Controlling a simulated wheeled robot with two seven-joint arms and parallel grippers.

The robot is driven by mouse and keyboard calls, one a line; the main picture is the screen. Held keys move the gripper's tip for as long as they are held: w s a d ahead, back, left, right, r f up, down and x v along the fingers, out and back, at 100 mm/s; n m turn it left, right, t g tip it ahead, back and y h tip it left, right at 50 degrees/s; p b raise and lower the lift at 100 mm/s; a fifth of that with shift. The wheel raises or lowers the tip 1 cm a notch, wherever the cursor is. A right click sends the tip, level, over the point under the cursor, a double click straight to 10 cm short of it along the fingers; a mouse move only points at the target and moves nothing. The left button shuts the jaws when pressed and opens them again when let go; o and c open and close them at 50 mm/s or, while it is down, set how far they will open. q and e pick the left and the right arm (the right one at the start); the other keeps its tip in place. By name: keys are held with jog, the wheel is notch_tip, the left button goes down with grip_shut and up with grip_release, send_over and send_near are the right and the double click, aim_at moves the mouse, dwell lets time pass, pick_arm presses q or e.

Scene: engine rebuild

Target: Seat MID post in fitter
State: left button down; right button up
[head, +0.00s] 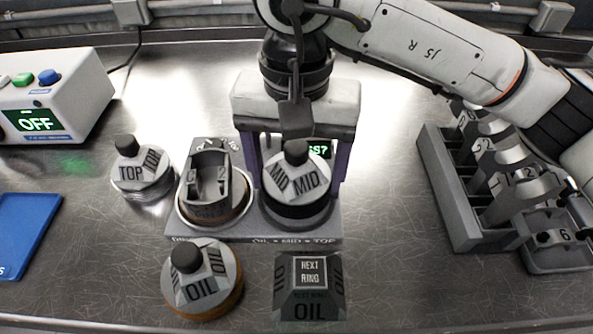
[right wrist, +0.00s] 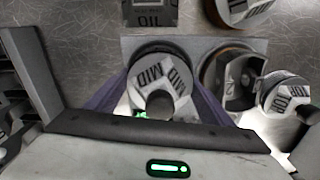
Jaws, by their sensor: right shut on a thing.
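The MID post (head: 297,180), a grey-white cap with a black knob, is at the right-hand round station of the grey fitter block (head: 255,236). It also shows in the right wrist view (right wrist: 160,76). My right gripper (head: 298,192) comes down from above, with purple fingers on either side of the post, shut on it. The post looks upright above a black round base. I cannot tell whether it rests fully down or is slightly raised. My left gripper is not in view.
A piston (head: 207,190) stands in the fitter's left station. The TOP post (head: 141,176) is left, the OIL post (head: 201,283) in front, beside a NEXT RING sign block (head: 309,288). A grey rack (head: 450,205) is right. An OFF box (head: 60,92) and blue mat (head: 25,232) are left.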

aim_at(297, 146)
jog(key=shift+f+b, duration=0.55)
jog(key=shift+b, duration=0.25)
dwell(0.6)
dwell(0.4)
jog(key=o, duration=1.4)
jog(key=shift+o, duration=0.4)
jog(key=shift+r+p, duration=1.45)
jog(key=shift+r, duration=1.6)
